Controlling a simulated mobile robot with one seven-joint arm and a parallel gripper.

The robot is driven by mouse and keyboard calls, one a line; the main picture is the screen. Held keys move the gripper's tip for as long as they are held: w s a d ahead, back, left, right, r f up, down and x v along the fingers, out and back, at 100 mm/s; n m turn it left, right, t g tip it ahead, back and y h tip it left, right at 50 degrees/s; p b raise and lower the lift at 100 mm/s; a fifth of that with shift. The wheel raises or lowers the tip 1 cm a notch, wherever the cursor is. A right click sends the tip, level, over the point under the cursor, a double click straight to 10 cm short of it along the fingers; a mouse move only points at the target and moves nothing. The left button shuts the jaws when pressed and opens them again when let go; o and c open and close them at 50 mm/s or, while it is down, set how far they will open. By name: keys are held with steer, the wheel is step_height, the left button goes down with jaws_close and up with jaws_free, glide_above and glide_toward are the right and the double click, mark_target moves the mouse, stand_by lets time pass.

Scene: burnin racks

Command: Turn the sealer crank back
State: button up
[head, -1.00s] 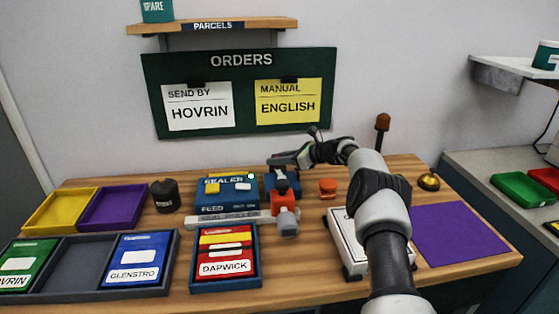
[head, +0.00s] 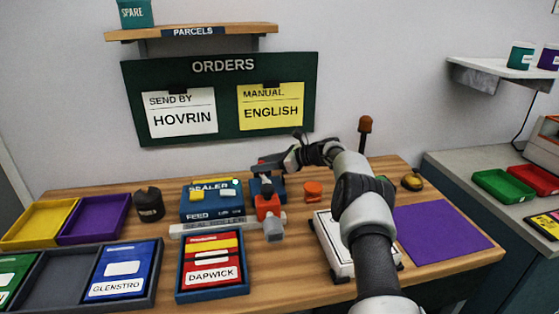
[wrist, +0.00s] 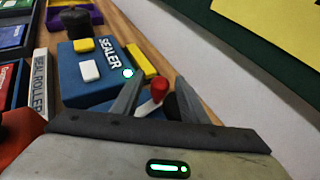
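The sealer (head: 212,204) is a blue box on the wooden bench, with yellow and white buttons on top and the label SEALER. It also shows in the wrist view (wrist: 88,72). A red knob (wrist: 159,86) on a pale lever, apparently the crank handle, stands at the sealer's right side. My gripper (head: 268,164) is above that side. In the wrist view my gripper (wrist: 156,92) has its two fingers apart, one on each side of the red knob, with visible gaps. Whether a finger touches the knob is unclear. The crank's lower part is hidden.
A seal roller bar (head: 205,228) runs along the sealer's front, with a red-orange block (head: 267,206) at its right. A black pot (head: 149,205) stands to the left. An orange button (head: 313,190) and a white device (head: 334,250) are to the right. A tray holds the DAPWICK packet (head: 212,262).

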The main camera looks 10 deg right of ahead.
steer(key=p+v, duration=0.2)
steer(key=v, duration=1.4)
steer(key=shift+d+r, duration=0.2)
steer(key=shift+d, duration=0.15)
steer(key=shift+s, duration=0.15)
